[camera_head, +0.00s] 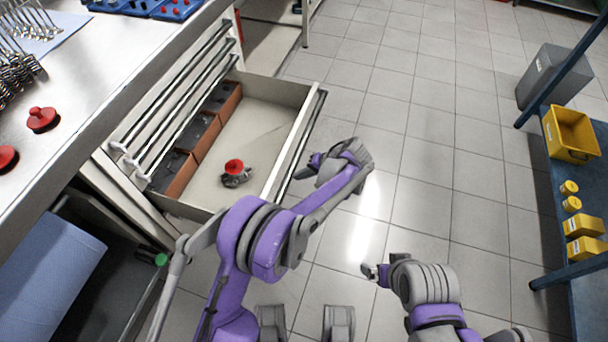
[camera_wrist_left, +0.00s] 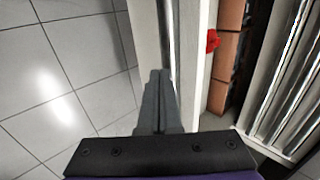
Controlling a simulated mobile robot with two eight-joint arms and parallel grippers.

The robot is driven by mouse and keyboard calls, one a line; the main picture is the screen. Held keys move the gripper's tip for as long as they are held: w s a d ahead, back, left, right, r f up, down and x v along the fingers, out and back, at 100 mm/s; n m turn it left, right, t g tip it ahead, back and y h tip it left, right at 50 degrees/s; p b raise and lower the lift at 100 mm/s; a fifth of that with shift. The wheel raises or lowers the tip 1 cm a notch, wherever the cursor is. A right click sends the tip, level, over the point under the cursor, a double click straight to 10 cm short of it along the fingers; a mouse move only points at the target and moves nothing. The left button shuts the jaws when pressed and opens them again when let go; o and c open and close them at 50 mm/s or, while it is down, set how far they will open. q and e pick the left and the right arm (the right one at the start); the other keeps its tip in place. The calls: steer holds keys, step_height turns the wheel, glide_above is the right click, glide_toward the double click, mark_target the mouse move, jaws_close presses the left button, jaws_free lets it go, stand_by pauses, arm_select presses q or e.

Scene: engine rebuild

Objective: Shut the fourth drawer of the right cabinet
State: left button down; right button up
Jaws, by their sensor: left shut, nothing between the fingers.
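An open drawer (camera_head: 250,129) sticks out from the cabinet under the worktop in the head view. Its front panel (camera_head: 297,145) carries a long bar handle and faces the open floor. In the left wrist view the drawer front (camera_wrist_left: 147,35) rises just beyond my fingers. My left gripper (camera_head: 304,172) is outside the drawer, close to the front panel. Its fingers (camera_wrist_left: 160,78) are together and empty in the wrist view; I cannot tell whether they touch the panel. My right gripper (camera_head: 372,271) is over the floor, its fingers too small to judge.
The drawer holds brown boxes (camera_head: 212,122) and a small red-topped metal part (camera_head: 235,172). Closed drawer handles (camera_head: 185,92) lie behind it. A blue roll (camera_head: 48,275) sits in a lower tray. A blue shelf with a yellow bin (camera_head: 571,133) stands right. The tiled floor between is clear.

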arm_select(q)
steer(key=w+a, duration=0.4)
steer(key=a, duration=0.8)
steer(key=w+a+b, duration=0.1)
steer(key=w+a, duration=0.2)
steer(key=a, duration=0.8)
steer(key=w+a+b, duration=0.1)
steer(key=w+a, duration=0.3)
steer(key=a, duration=0.8)
steer(key=shift+w+a, duration=0.3)
steer(key=shift+a, duration=0.05)
arm_select(e)
step_height(320, 180, down, 2)
steer(key=shift+f, duration=0.1)
arm_select(q)
steer(key=shift+a+r, duration=0.15)
arm_select(e)
steer(key=shift+d, duration=0.1)
